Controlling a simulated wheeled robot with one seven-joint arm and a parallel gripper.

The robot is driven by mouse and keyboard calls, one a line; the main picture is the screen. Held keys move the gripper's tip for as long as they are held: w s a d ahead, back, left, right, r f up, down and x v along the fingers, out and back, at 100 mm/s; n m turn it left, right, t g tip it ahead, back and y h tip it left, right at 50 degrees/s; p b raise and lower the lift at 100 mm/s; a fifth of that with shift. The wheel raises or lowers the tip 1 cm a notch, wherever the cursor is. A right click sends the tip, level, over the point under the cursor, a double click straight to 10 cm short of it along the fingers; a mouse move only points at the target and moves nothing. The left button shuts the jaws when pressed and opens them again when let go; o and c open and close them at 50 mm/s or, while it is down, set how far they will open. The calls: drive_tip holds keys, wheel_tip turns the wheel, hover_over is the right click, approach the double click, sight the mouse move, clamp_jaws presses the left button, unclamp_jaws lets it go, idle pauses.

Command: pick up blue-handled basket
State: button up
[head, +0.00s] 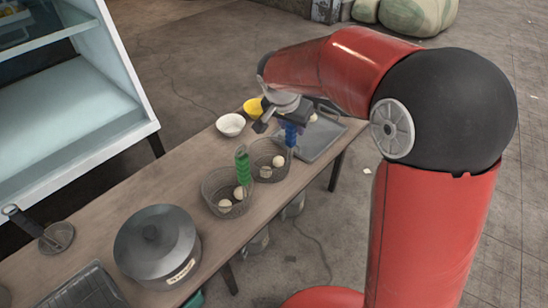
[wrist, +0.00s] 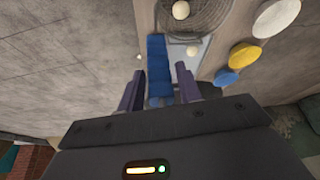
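The blue-handled basket (head: 254,158) is a round wire mesh basket on the table, with pale balls in it. Its blue handle (head: 291,135) stands upright at its right side. My gripper (head: 283,117) is over the top of this handle. In the wrist view, my gripper (wrist: 160,86) has its two dark fingers apart, with the blue handle (wrist: 157,50) between and beyond them. A gap shows beside the handle, so the fingers do not appear closed on it. The mesh basket (wrist: 200,22) shows at the top of the wrist view.
A green-handled basket (head: 222,207) stands close beside it. A lidded pot (head: 145,245), a white bowl (head: 230,124), a yellow bowl (head: 252,107) and a metal tray (head: 322,140) are on the wooden table (head: 110,215). A glass cabinet (head: 75,105) stands behind at left.

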drive_tip(key=c, duration=0.5)
drive_tip(key=shift+c, duration=0.7)
drive_tip(key=shift+r, duration=0.15)
